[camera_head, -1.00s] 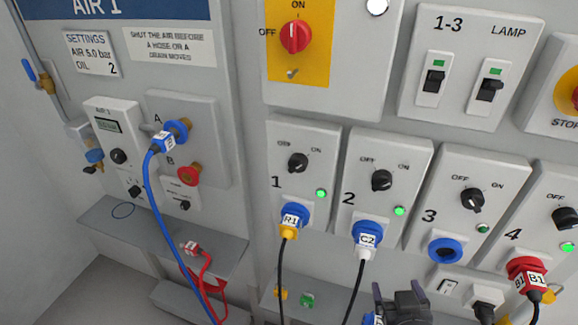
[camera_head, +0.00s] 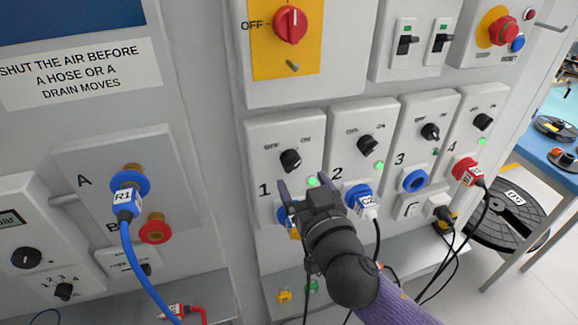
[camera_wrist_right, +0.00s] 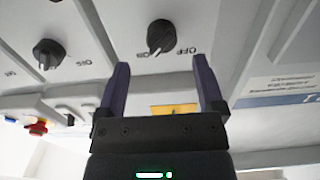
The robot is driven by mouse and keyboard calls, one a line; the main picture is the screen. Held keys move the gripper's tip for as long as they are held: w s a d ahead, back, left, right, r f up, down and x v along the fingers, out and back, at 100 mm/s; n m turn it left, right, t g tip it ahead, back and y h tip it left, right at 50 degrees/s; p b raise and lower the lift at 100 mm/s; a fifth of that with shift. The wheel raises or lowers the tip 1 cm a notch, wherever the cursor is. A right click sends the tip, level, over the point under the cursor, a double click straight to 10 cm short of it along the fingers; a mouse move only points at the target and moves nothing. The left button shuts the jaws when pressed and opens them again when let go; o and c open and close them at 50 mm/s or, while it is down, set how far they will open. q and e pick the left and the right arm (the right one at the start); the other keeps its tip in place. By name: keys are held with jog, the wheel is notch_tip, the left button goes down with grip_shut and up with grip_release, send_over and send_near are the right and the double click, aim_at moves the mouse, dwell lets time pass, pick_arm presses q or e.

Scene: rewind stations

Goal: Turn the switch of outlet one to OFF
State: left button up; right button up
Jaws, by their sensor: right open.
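Outlet one's panel (camera_head: 257,130) is the leftmost of the numbered outlets. Its black switch knob (camera_head: 290,160) has OFF at its left and ON at its right, and the green lamp (camera_head: 312,181) is lit. My right gripper (camera_head: 304,183) is open and empty, just below the knob. In the right wrist view, which is upside down, the same knob (camera_wrist_right: 160,37) lies ahead between the fingertips (camera_wrist_right: 160,68), apart from them, its pale mark turned towards ON. The gripper partly hides the blue plug (camera_head: 283,214) in outlet one. My left gripper is not in view.
Outlet two's knob (camera_head: 373,144) and its blue plug C2 (camera_head: 360,197) are close on the right. A yellow panel with a red switch (camera_head: 290,24) is above. The blue air hose (camera_head: 138,255) hangs at the left. A grey shelf (camera_head: 250,290) runs below.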

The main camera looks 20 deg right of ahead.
aim_at(294, 168)
jog(key=w, duration=0.5)
jog(key=shift+a, duration=0.15)
grip_shut()
